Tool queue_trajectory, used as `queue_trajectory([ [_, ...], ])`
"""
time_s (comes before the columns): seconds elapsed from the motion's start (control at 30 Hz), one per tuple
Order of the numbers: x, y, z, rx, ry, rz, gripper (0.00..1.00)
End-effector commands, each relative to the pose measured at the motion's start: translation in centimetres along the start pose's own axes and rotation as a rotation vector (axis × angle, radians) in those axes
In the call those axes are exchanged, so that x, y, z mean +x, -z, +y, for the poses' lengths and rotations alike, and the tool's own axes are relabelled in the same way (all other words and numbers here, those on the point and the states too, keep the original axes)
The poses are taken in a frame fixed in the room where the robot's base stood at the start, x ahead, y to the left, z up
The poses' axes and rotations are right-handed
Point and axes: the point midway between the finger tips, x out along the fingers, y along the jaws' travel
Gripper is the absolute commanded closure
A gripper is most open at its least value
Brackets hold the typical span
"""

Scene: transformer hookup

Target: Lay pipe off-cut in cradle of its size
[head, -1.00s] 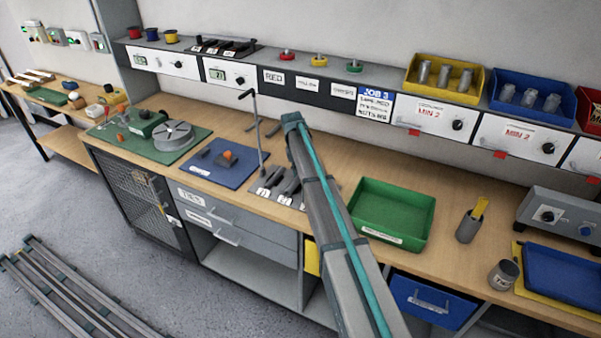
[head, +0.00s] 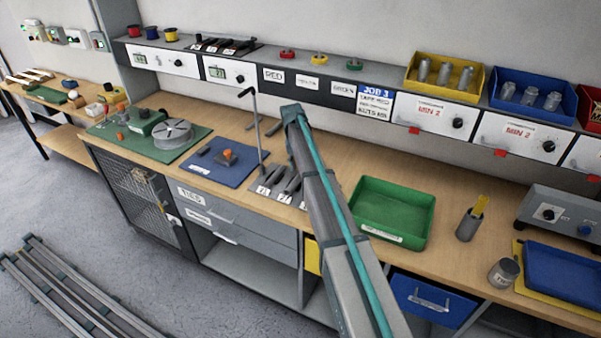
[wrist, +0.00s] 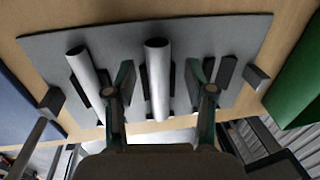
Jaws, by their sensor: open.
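The grey cradle plate (wrist: 215,30) lies on the bench with several dark cradle blocks on it. One grey pipe off-cut (wrist: 157,75) lies in the middle pair of blocks, and another pipe (wrist: 85,72) lies in the left pair. The right pair of blocks (wrist: 226,70) looks empty. My gripper (wrist: 160,82) is open, with one finger on each side of the middle pipe and gaps between fingers and pipe. In the head view the cradle plate (head: 300,203) is partly hidden by my arm, and my gripper is not clearly seen there.
A green tray (head: 425,215) stands right of the cradles, and a blue mat (head: 205,173) lies left. The shelf front runs behind the bench.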

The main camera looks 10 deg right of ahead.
Motion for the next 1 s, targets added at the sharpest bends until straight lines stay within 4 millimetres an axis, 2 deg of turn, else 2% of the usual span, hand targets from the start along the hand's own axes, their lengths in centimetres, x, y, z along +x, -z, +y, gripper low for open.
queue_trajectory([
  [0.3, -6.2, -0.1, 0.2, -0.001, -0.001, -0.002, 0.46],
  [0.5, -9.1, -0.1, 0.1, -0.001, -0.001, -0.001, 0.46],
  [0.7, -10.3, 0.0, 0.0, -0.001, 0.001, 0.000, 0.46],
  [1.0, -10.4, 0.0, 0.0, 0.000, 0.001, 0.001, 0.46],
])
